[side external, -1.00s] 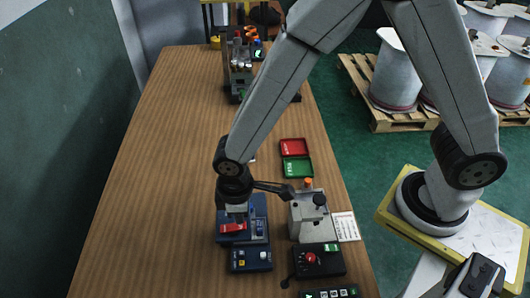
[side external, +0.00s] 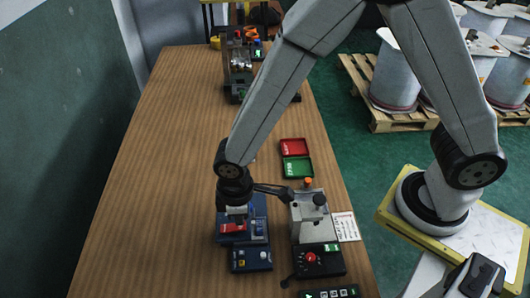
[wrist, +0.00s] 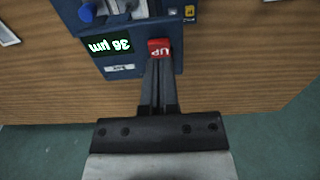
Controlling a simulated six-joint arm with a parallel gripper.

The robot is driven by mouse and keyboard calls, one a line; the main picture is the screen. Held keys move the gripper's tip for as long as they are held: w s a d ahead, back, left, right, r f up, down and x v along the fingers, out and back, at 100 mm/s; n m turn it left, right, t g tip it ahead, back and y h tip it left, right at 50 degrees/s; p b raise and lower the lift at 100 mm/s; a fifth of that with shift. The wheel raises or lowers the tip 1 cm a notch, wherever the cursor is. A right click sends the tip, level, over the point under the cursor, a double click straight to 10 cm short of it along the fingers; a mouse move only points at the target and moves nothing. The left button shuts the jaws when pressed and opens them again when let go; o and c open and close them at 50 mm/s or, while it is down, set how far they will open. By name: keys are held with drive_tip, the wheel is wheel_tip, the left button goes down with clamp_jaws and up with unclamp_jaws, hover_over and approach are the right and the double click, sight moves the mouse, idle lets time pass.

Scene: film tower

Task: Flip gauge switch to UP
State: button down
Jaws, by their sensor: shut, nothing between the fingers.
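The gauge is a blue unit (wrist: 115,72) with a lit display (wrist: 110,45) that reads 36 µm upside down in the wrist view. At the display's right is a red switch piece (wrist: 159,45) marked UP, its lettering upside down in the picture. My gripper (wrist: 160,62) is shut and empty, its fingertips right at the near edge of the red piece. I cannot tell whether they touch it. In the side view my gripper (side external: 235,215) is over the blue unit (side external: 257,211), and the red piece (side external: 232,228) shows just below it.
A grey block with a black knob (side external: 309,212) stands close on the right. A smaller blue box (side external: 250,259) and a black box with a red button (side external: 318,260) sit nearer the camera. Red (side external: 293,147) and green (side external: 297,167) trays lie behind. The left tabletop is clear.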

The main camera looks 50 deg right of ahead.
drive_tip(key=shift+f, duration=1.05)
idle(0.9)
drive_tip(key=shift+r, duration=3.55)
drive_tip(key=s+d+r+m+t, duration=0.1)
drive_tip(key=d+m, duration=0.3)
drive_tip(key=d, duration=0.6)
drive_tip(key=s+d+r+m+t, duration=0.1)
drive_tip(key=d+r+m, duration=0.3)
drive_tip(key=d, duration=0.7)
drive_tip(key=shift+m+t, duration=0.3)
drive_tip(key=shift+m, duration=0.2)
